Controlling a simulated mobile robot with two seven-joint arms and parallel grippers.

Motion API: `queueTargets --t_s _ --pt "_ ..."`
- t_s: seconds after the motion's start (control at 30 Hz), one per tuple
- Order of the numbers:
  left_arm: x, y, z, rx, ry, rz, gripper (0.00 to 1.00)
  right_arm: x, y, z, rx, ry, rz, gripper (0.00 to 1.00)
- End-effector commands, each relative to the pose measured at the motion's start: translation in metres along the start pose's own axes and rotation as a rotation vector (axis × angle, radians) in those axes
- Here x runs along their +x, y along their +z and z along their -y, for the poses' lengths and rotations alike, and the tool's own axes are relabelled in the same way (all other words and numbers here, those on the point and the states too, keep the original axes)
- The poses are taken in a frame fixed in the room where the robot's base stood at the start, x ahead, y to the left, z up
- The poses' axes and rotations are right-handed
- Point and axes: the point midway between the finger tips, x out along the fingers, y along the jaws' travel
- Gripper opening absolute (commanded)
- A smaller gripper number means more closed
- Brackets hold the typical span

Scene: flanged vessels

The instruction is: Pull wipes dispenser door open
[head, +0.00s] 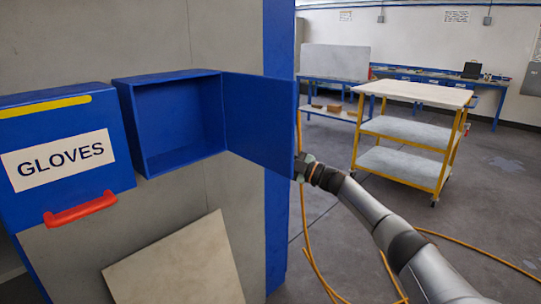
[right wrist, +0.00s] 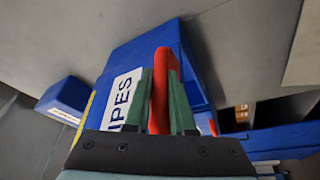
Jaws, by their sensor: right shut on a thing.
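The wipes dispenser (head: 180,115) is a blue box on the grey wall panel, and its inside looks empty. Its blue door (head: 260,118) stands swung wide open to the right. My left gripper is in neither view.
A blue gloves dispenser (head: 40,120) with a red handle (head: 80,209) is left of the wipes box. A yellow cart (head: 400,155) and a blue bench stand behind; an orange hose (head: 312,245) lies on the floor.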

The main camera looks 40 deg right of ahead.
Motion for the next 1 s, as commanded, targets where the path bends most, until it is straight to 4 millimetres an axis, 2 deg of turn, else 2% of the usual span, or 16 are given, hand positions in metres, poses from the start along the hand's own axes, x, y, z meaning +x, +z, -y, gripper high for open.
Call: queueTargets --t_s 0.13,0.17,0.4,0.73,1.0 --pt "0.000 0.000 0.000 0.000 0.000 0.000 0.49 0.001 -0.002 -0.003 0.000 0.007 -0.003 0.00" --pt "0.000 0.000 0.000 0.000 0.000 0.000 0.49 0.001 -0.002 -0.003 0.000 0.007 -0.003 0.26" --pt "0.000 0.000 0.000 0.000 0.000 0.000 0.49 0.001 -0.001 -0.002 0.000 0.003 -0.002 0.52" --pt "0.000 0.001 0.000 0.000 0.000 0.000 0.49 -0.003 0.001 0.000 0.000 0.000 0.001 0.52" --pt "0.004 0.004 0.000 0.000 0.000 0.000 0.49 -0.034 0.002 0.002 -0.002 -0.003 0.004 0.52"
